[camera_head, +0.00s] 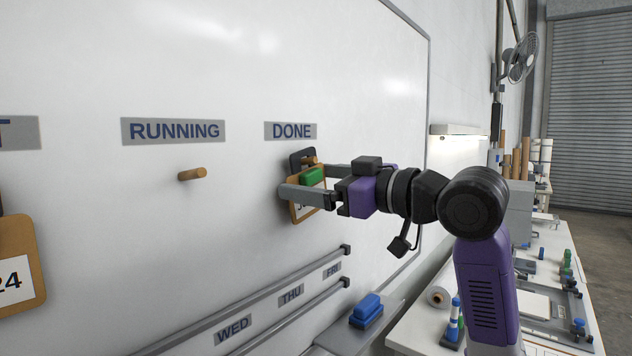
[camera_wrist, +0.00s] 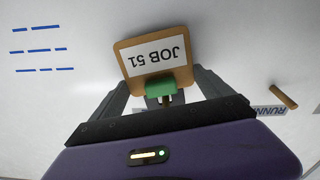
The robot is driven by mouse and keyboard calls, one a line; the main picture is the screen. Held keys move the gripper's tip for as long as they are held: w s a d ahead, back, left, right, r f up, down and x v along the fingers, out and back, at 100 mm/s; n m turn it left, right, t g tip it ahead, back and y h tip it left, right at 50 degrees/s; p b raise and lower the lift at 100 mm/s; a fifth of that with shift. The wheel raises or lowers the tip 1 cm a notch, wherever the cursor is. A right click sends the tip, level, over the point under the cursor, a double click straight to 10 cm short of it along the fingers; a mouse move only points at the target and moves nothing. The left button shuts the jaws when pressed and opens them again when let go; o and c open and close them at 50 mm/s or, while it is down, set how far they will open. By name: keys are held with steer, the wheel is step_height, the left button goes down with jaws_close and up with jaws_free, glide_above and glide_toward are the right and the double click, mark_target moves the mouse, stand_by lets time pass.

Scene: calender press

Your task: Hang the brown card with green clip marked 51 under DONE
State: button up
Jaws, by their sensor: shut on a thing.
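The brown card (camera_head: 295,210) with a green clip (camera_head: 313,176) is at the board below the DONE label (camera_head: 291,131). In the wrist view the card (camera_wrist: 125,48) appears upside down and reads JOB 51, with its green clip (camera_wrist: 160,88) toward my gripper. My gripper (camera_head: 300,190) is shut on the card near its clip end. A wooden peg (camera_head: 311,160) and a dark piece behind it show just above the clip. I cannot tell whether the card hangs on the peg.
An empty wooden peg (camera_head: 192,174) sticks out under the RUNNING label (camera_head: 173,130). Another brown card (camera_head: 20,265), ending in 24, hangs at the far left. Rails with day labels (camera_head: 290,295) cross the lower board. A blue eraser (camera_head: 367,306) lies on the ledge.

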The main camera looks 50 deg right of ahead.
steer(key=o, duration=1.1)
steer(key=shift+s+d+b, duration=0.15)
steer(key=shift+s+b, duration=0.85)
steer(key=shift+s, duration=2.9)
